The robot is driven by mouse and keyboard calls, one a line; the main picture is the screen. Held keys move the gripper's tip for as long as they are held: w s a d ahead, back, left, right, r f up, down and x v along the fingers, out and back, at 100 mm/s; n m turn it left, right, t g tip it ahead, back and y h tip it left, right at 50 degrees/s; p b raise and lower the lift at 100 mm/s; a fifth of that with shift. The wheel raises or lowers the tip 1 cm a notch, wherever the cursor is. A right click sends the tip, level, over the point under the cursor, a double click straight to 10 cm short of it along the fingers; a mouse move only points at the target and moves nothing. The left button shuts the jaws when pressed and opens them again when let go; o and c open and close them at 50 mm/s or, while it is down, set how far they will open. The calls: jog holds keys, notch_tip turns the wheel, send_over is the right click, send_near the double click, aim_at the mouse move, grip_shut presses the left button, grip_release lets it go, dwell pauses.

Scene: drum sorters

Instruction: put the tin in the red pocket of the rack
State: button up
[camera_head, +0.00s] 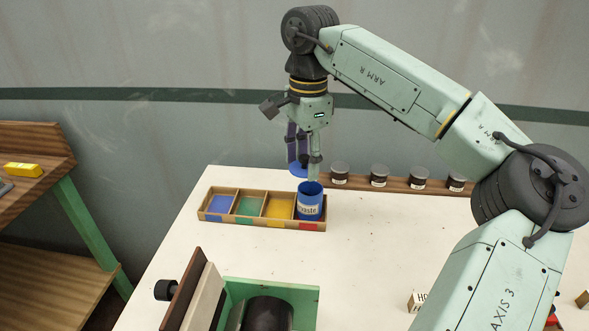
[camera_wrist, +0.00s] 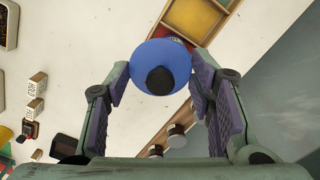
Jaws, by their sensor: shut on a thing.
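The blue tin (camera_head: 310,207), with a pale label reading something like "Paste", stands upright in the red-marked right end pocket of the wooden rack (camera_head: 232,221). Its top looks open and dark inside. My gripper (camera_head: 304,168) is just above the tin, pointing down.
The blue, green and yellow pockets look empty. Several dark jars with grey lids (camera_head: 379,175) stand on a wooden strip right of the rack. A green-framed machine (camera_head: 300,296) is at the front, and a small labelled block (camera_head: 416,302) is to its right. The table's middle is clear.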

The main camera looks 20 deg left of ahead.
jog(key=w, duration=0.1)
jog(key=w+n, duration=0.1)
jog(key=shift+w+d+r+p, duration=0.2)
jog(key=shift+w+p, duration=0.15)
jog(key=shift+p, duration=0.05)
notch_tip(320, 180, down, 7)
jog(key=b, duration=0.1)
jog(key=shift+w+r, duration=0.15)
jog(key=shift+w, duration=0.15)
jog(key=shift+d, duration=0.1)
dwell(2.7)
jog(key=o, duration=1)
jog(key=shift+o, duration=0.5)
jog(key=o, duration=0.4)
